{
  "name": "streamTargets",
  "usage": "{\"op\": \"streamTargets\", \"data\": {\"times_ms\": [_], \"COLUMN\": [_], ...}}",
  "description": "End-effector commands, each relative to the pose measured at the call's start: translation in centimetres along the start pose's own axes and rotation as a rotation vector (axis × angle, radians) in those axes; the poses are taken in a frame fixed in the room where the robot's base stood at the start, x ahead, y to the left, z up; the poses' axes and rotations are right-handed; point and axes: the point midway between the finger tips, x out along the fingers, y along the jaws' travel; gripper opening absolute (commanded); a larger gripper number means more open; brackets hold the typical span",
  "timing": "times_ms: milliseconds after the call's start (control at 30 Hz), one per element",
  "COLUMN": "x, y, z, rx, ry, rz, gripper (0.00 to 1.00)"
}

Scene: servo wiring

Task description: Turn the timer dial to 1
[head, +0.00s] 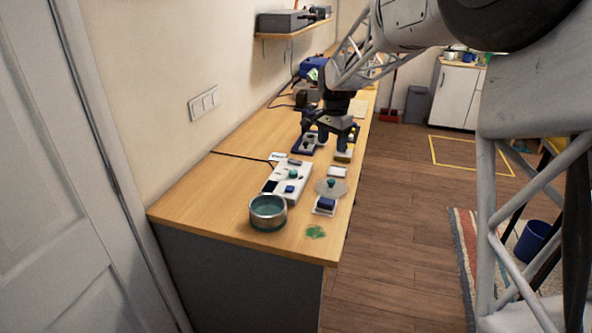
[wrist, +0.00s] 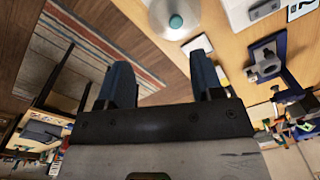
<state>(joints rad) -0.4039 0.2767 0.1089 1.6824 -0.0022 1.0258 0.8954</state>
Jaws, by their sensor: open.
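A long white box (head: 282,190) lies on the wooden bench and carries a teal knob (head: 293,174), a blue button (head: 290,189) and a dark panel. The knob may be the timer dial; its markings are too small to read. Part of a white casing (wrist: 240,12), probably the same box, shows at the top of the wrist view. My gripper (head: 333,142) is open and empty above the bench, beyond the box. Its two dark blue fingers also show apart in the wrist view (wrist: 160,63).
A grey disc with a teal knob (head: 331,187), perhaps a lid, lies right of the box. A metal pot (head: 268,212), a blue block on a white base (head: 325,205) and a blue stand (head: 307,143) are nearby. A shelf (head: 295,33) overhangs the back.

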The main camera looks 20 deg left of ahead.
Motion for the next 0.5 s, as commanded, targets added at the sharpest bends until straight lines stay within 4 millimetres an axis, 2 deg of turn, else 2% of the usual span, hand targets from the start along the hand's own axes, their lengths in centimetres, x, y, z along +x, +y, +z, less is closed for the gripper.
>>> {"op": "streamTargets", "data": {"times_ms": [33, 300, 500], "x": [0.9, 5.2, 8.2], "y": [-1.5, -8.4, -12.7], "z": [-0.1, 0.1, 0.5], "rx": [0.006, 0.060, 0.096], "ry": [-0.004, -0.018, -0.026], "rz": [0.004, 0.020, 0.031], "gripper": [0.60, 0.60, 0.60]}}
